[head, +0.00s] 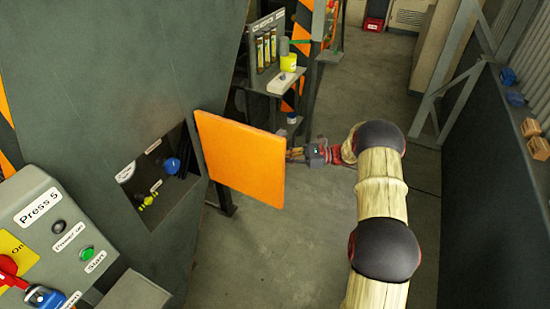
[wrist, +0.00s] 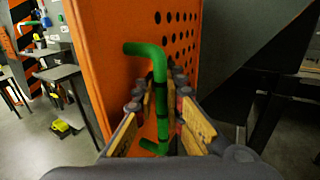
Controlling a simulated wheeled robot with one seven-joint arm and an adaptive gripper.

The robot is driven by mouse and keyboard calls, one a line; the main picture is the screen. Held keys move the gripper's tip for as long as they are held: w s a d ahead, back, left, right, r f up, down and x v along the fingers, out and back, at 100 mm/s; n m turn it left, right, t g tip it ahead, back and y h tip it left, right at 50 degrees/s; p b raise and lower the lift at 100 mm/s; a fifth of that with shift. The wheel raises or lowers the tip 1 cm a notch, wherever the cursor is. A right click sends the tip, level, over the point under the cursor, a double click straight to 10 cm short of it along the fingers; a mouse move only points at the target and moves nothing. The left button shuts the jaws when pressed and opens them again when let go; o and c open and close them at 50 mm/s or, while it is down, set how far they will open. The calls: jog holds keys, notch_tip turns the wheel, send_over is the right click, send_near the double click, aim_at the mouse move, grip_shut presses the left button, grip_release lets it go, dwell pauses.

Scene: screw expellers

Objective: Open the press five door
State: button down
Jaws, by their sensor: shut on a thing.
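The press five door is an orange panel (head: 240,160) on the tall grey press. It stands swung out, clear of a dark recess (head: 158,180) with knobs and labels inside. In the wrist view the door (wrist: 110,55) shows its orange face and a green handle (wrist: 159,85), with rows of holes along its right part. My gripper (wrist: 165,115) is shut on the green handle, its wooden-looking finger pads on either side of it. In the head view my gripper (head: 298,154) is at the door's right edge, its tips partly hidden by the panel.
The Press 5 control box (head: 50,235) with a green button and a red lever stands at lower left. A grey table (head: 285,85) with a yellow cup stands behind the door. A dark wall with small boxes (head: 535,138) runs along the right. Floor right of the door is clear.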

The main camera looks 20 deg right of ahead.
jog(key=shift+f, duration=0.1)
jog(key=c, duration=1.9)
grip_release()
jog(key=v, duration=1.2)
